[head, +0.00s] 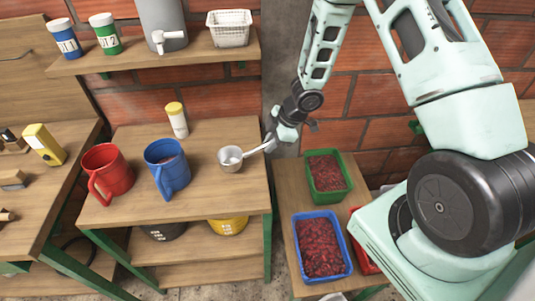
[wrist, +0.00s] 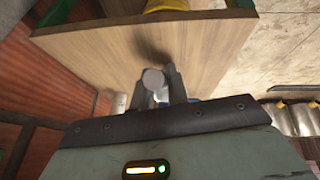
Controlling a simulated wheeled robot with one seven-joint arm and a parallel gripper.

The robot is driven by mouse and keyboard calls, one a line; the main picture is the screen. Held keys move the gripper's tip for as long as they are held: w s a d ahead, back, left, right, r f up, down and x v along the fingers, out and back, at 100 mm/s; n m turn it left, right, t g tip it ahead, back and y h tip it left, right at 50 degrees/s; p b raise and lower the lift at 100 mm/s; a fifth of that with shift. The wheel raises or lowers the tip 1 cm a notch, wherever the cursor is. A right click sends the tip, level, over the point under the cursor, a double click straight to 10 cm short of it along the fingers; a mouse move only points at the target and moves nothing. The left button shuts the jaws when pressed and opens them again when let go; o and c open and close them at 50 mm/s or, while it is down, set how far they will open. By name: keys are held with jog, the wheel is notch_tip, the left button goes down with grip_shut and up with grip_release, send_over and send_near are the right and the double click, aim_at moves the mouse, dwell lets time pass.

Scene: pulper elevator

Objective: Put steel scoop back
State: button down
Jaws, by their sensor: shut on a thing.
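The steel scoop (head: 230,158) has a round bowl and a straight handle. In the head view its bowl is at the right front of the middle table (head: 130,135), and the handle points right to my gripper (head: 272,143). My gripper is shut on the handle end, just off the table's right edge. I cannot tell whether the bowl touches the tabletop. In the wrist view my gripper (wrist: 155,88) shows two dark fingers around a pale grey rounded piece, probably the scoop; the bowl is not clear there.
A blue jug (head: 167,168) and a red jug (head: 107,172) stand left of the scoop, with a yellow-capped bottle (head: 177,120) behind. Green (head: 346,164) and blue (head: 297,240) crates of red fruit sit lower right. A shelf (head: 150,58) hangs above.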

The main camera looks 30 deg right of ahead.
jog(key=shift+f, duration=1.7)
jog(key=c, duration=1.4)
grip_release()
jog(key=shift+f, duration=0.1)
jog(key=shift+o, duration=0.2)
